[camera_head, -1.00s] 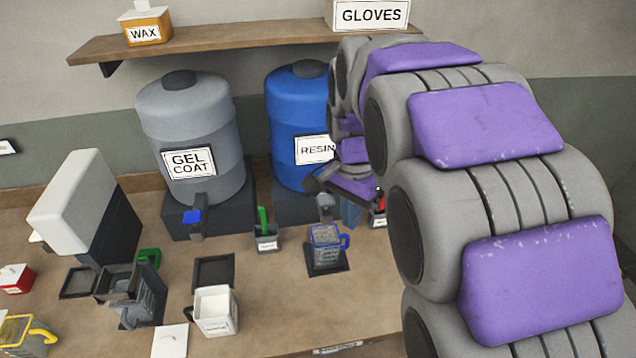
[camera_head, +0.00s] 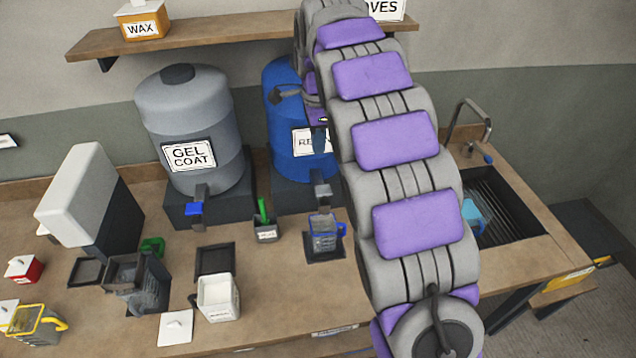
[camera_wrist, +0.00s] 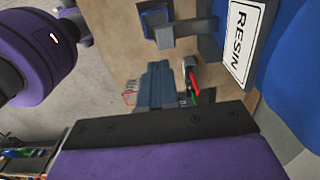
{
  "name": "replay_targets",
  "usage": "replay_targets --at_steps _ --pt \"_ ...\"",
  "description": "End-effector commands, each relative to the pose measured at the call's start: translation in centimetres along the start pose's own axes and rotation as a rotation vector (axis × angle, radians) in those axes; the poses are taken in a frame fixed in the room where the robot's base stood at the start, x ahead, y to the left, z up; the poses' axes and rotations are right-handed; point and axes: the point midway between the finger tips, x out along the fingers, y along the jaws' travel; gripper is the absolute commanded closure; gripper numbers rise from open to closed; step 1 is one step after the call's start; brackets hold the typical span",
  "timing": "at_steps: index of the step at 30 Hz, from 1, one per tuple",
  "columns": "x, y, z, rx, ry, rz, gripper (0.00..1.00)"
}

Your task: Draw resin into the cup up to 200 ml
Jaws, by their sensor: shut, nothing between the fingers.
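The blue resin barrel (camera_head: 285,110) stands on a dark block at the back, partly hidden by my arm. Its grey tap (camera_head: 322,192) is above a clear measuring cup (camera_head: 323,240) with a blue rim and handle. The cup stands upright on a dark pad; its fill level is too small to read. My gripper (camera_head: 320,138) is shut and empty, in front of the RESIN label and above the tap. In the wrist view its grey-blue fingers (camera_wrist: 158,82) are together; the tap (camera_wrist: 165,34) and the cup's blue edge (camera_wrist: 155,14) lie beyond them, apart from them.
A grey gel coat barrel (camera_head: 188,120) stands left of the resin. A holder with a green-handled tool (camera_head: 264,222) is left of the cup. A white container (camera_head: 217,298) and a green-handled cup (camera_head: 150,275) are nearer. A sink (camera_head: 510,215) lies right.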

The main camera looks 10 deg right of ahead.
Motion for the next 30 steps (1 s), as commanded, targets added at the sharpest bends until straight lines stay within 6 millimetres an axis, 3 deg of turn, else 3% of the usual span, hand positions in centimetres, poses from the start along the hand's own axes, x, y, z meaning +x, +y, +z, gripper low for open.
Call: replay_targets --at_steps 8,21,30 --pt "1.9 0.0 0.0 -0.001 0.000 0.001 1.00" --pt "10.3 0.1 0.0 -0.001 0.001 0.003 1.00" --pt "13.7 0.0 0.0 -0.001 0.000 0.001 1.00"
